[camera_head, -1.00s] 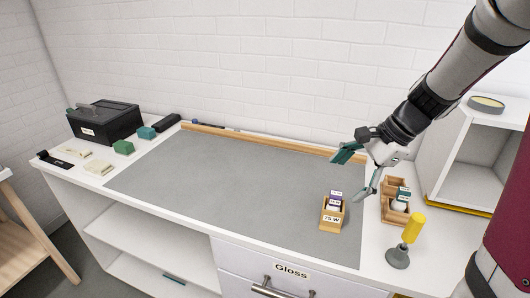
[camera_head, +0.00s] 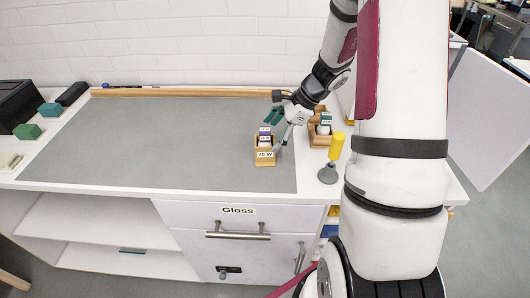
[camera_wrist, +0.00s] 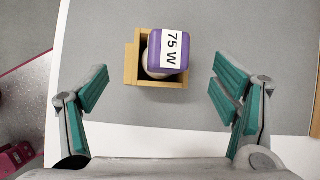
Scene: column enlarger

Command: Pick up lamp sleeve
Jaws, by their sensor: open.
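The lamp sleeve is a purple, rounded block with a white "75 W" label (camera_wrist: 168,50). In the wrist view it sits at upper middle, over a small wooden holder (camera_wrist: 133,62); a pale round part shows partly at its left. In the head view the purple sleeve (camera_head: 264,132) stands in its wooden holder (camera_head: 265,160), whose front also reads "75 W". My gripper (camera_wrist: 160,78) is open and empty, with teal-padded fingers spread wide to the left and right of the holder, apart from it. In the head view my gripper (camera_head: 277,128) is just above and behind the sleeve.
Another wooden holder (camera_head: 318,140) with a green-labelled item and a white ball stands to the right. A yellow-handled tool (camera_head: 336,148) with a grey base is near the front edge. A wooden strip (camera_head: 180,93) lies along the back. The grey mat (camera_head: 140,140) is bare at left.

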